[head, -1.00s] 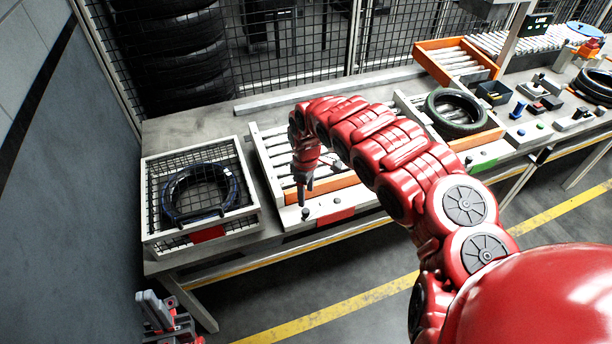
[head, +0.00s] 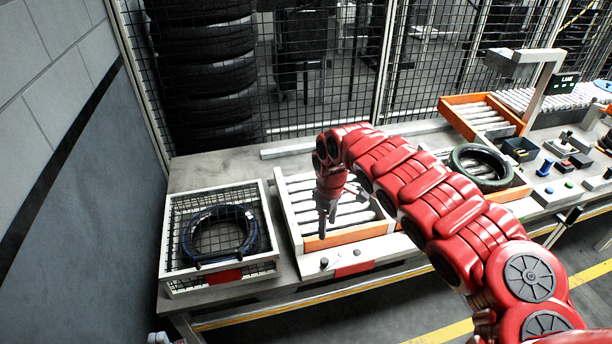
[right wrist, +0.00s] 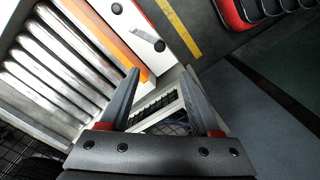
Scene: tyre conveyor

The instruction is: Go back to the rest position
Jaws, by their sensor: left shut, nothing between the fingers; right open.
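My right gripper (head: 328,222) hangs fingers down over the left roller section (head: 360,212) in the head view, empty. In the right wrist view its two fingers (right wrist: 160,75) are apart with nothing between them. My left gripper (head: 160,338) shows only as a small grey tip at the bottom left edge of the head view; it is shut and holds nothing, and the rest is cut off. A dark blue-black tyre (head: 188,232) lies in the wire-covered white crate (head: 164,240) on the left. A dark green tyre (head: 458,160) lies on the right roller section, partly behind my right arm.
A grey bench (head: 200,172) carries the crate and rollers. A mesh fence (head: 345,80) and a tyre stack (head: 205,80) stand behind it. A grey wall (head: 70,200) bounds the left. At the right are an orange-edged roller tray (head: 455,122) and a control panel. Floor is clear in front.

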